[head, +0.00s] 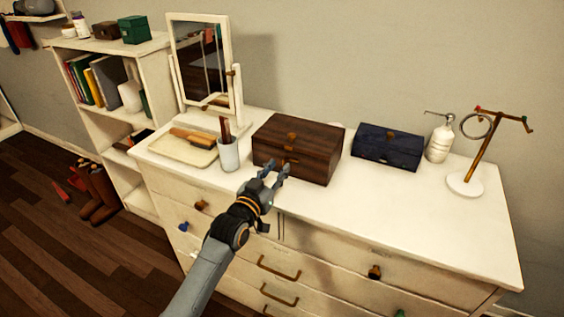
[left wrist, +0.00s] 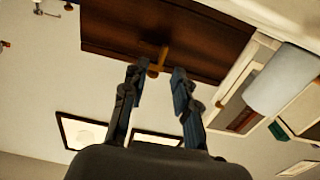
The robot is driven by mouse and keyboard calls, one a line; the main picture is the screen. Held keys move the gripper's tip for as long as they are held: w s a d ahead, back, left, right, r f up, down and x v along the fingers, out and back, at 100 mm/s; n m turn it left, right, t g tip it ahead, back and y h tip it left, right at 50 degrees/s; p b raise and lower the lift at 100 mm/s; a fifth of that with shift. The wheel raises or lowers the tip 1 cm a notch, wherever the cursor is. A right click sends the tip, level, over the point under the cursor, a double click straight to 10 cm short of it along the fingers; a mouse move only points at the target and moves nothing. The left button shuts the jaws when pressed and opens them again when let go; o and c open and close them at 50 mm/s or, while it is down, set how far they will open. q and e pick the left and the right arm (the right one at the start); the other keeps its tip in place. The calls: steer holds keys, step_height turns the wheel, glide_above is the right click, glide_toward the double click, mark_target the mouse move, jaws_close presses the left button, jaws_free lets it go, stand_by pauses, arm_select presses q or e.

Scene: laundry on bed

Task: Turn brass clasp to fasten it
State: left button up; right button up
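A dark brown wooden box (head: 315,139) stands on the white dresser with its lid down. A brass clasp (head: 290,161) is on its front face, partly behind my left gripper (head: 275,171) in the head view. In the left wrist view, the clasp (left wrist: 160,58) is a short brass bar against the dark box (left wrist: 205,38). My left gripper (left wrist: 157,76) is open in front of the box, its two fingers spread. The clasp's end lies near the gap between the fingertips, closer to the left one in that picture. I cannot tell whether they touch. My right gripper is not in view.
A white cup (head: 228,153) with a comb and a cream tray (head: 163,150) with a brush are left of the box. A dark blue box (head: 388,147), a white bottle (head: 440,140) and a stand (head: 465,184) are right. The dresser top (head: 400,220) is clear front right.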

mark_target(283, 161)
arm_select(q)
steer(key=shift+x, duration=1.9)
jaws_close()
